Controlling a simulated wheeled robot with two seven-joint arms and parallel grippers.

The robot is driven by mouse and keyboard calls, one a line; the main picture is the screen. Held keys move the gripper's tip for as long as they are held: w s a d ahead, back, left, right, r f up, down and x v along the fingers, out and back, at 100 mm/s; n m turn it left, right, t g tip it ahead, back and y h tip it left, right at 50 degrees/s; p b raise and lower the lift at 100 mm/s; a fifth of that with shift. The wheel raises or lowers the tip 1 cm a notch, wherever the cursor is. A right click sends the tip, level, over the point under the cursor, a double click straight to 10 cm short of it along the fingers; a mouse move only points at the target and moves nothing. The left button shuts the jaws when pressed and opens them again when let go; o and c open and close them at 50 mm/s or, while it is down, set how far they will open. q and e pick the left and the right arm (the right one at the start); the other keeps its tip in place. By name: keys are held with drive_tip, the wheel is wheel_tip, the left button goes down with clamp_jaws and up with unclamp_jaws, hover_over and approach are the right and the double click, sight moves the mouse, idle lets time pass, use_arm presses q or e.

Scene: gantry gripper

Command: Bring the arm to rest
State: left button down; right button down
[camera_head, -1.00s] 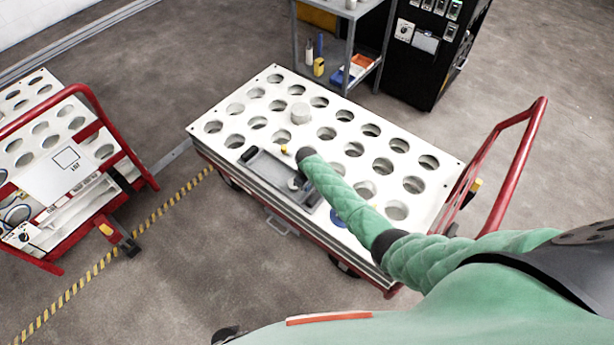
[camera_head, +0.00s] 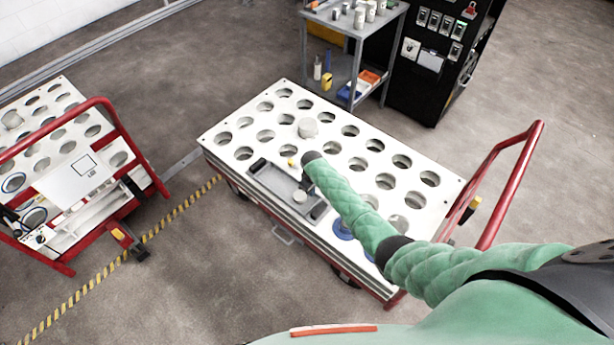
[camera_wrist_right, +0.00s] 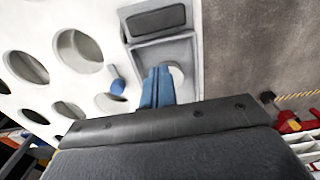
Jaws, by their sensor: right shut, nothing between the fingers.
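My right arm comes in from the right in a green quilted sleeve and reaches over the white cart top (camera_head: 345,132). My right gripper (camera_head: 304,185) is small and partly hidden by the wrist, above the grey tray (camera_head: 268,178) at the cart's near edge. In the right wrist view, its blue fingers (camera_wrist_right: 157,88) are together and empty. A pale round piece (camera_wrist_right: 177,76) shows just behind the fingers, in a tray compartment; whether they touch it I cannot tell. My left gripper is not in view.
The cart has rows of round holes, a pale cylinder (camera_head: 308,128) and a red handle (camera_head: 512,180) at the right. Another red-framed cart (camera_head: 85,185) stands left. A grey shelf (camera_head: 347,28) and black cabinet (camera_head: 415,75) stand behind. Open floor lies at lower left.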

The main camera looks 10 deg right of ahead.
idle(0.3)
